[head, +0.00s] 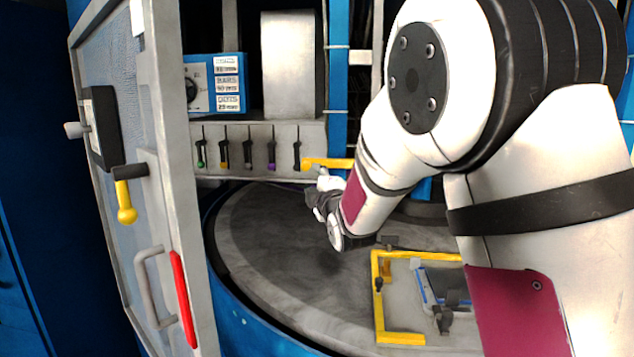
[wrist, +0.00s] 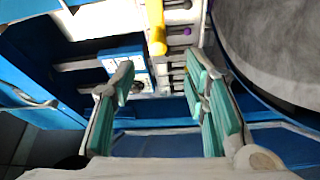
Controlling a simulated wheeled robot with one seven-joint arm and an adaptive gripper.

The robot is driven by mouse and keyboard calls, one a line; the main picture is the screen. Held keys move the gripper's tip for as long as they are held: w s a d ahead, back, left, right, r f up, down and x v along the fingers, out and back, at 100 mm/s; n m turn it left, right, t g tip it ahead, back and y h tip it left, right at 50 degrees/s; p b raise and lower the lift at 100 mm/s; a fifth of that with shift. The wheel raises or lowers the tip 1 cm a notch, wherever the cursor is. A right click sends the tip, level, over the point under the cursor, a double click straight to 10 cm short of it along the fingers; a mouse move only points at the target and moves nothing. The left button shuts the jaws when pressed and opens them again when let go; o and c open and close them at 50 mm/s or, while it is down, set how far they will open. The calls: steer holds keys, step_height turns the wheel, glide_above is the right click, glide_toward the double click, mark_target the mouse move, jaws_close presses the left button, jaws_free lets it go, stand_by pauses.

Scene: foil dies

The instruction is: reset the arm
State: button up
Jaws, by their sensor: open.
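My arm reaches in from the right of the head view. My gripper (head: 318,205), small and dark there, is above the round grey table, just below a yellow bar (head: 325,163) at the lever panel. In the wrist view my gripper (wrist: 165,88) is open, its two teal-padded fingers wide apart with nothing between them. A yellow handle (wrist: 156,28) shows beyond the fingertips; I cannot tell if it touches anything of mine. Part of the gripper is hidden by my wrist in the head view.
The grey panel (head: 260,145) has several slots with coloured levers, below a blue dial box (head: 213,85). An open door (head: 150,190) with a red-edged handle stands left. A yellow corner frame (head: 400,338) and a blue-edged plate (head: 436,285) lie on the round table (head: 262,260).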

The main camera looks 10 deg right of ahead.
steer(key=s+d+f+m+g, duration=0.2)
steer(key=s+m+g, duration=0.2)
steer(key=s, duration=1.1)
steer(key=s+d+f+m+g, duration=0.2)
steer(key=s+m+g, duration=0.2)
steer(key=s, duration=1.1)
steer(key=s+d+f+m+g+h, duration=0.1)
steer(key=s+d+f+m+g, duration=0.1)
steer(key=s+m+g, duration=0.3)
steer(key=s+m, duration=0.4)
steer(key=s, duration=0.6)
steer(key=shift+s+f, duration=0.4)
